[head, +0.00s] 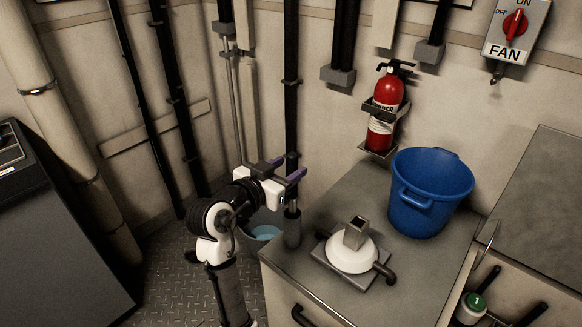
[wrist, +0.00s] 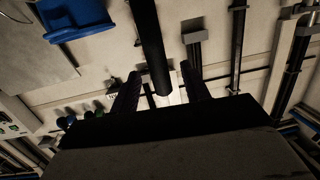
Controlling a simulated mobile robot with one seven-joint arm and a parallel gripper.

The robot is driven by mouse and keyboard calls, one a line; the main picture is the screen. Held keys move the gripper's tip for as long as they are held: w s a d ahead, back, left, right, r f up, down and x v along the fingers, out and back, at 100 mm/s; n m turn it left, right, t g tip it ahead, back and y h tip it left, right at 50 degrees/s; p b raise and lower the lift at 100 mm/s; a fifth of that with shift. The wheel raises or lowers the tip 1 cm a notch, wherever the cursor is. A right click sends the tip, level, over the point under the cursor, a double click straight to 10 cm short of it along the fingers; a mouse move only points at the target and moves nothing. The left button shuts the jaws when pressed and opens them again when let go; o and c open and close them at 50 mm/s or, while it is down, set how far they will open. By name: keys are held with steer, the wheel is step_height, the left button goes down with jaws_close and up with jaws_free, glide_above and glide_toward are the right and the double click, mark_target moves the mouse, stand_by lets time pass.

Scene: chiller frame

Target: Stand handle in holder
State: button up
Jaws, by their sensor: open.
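A dark upright handle (head: 292,228) with a paler middle section shows at the counter's left edge in the head view. I cannot tell what its lower end rests on. My gripper (head: 286,170), with purple on its fingers, is open at the handle's upper part. In the wrist view, a dark cylinder (wrist: 152,45), which looks like the handle, reaches down between the two open fingers. A short square metal tube (head: 355,233) stands on a round white base on the counter, right of the handle; it looks like the holder.
A blue bucket (head: 429,192) stands on the counter (head: 330,200) behind and right of the white base. A red fire extinguisher (head: 384,108) hangs on the wall behind. Dark pipes run down the wall behind my gripper. A bluish container (head: 264,232) is low down beside my arm.

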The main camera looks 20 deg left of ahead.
steer(key=b+v, duration=0.1)
steer(key=v, duration=1)
steer(key=shift+s+b, duration=0.3)
steer(key=shift+s, duration=0.05)
steer(key=shift+a+r, duration=0.1)
steer(key=shift+a, duration=0.05)
